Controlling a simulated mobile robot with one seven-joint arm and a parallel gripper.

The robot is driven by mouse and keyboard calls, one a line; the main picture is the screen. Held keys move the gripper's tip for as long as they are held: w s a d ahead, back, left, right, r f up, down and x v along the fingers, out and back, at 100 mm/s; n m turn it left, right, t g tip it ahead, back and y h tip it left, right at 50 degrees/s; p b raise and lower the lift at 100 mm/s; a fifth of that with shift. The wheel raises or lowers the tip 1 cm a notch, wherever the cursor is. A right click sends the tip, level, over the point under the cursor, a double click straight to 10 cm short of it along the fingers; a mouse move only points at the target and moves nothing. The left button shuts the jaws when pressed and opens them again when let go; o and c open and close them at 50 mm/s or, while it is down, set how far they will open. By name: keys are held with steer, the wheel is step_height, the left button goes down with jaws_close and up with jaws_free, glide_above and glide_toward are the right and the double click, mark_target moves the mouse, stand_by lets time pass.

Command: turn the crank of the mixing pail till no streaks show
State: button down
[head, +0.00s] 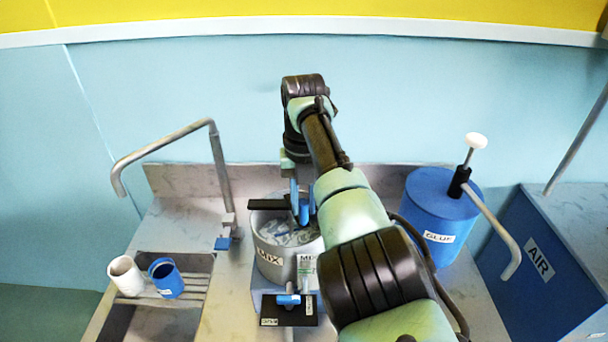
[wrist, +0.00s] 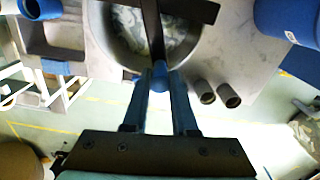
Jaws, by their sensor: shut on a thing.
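The mixing pail (head: 276,258), grey and labelled MIX, stands on the counter. Its crank (head: 268,204) is a dark bar across the top with a blue handle. In the wrist view, the crank bar (wrist: 150,22) crosses the pail's mouth, and the blue handle (wrist: 160,84) sits between my fingers. My gripper (wrist: 160,72) is shut on this handle; the gripper also shows over the pail in the head view (head: 299,196). The contents (wrist: 178,28) show pale and grey streaks. My arm hides the pail's right side in the head view.
A blue GLUE drum (head: 430,215) with a pump stands right, beside a blue AIR box (head: 540,262). A bent tap (head: 222,170), a sink, a white cup (head: 125,275) and a blue cup (head: 166,280) are left. A black plate (head: 290,316) with a blue lever sits in front.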

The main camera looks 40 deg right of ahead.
steer(key=shift+w+r, duration=0.1)
steer(key=c, duration=0.7)
jaws_free()
step_height(320, 180, up, 13)
stand_by(0.5)
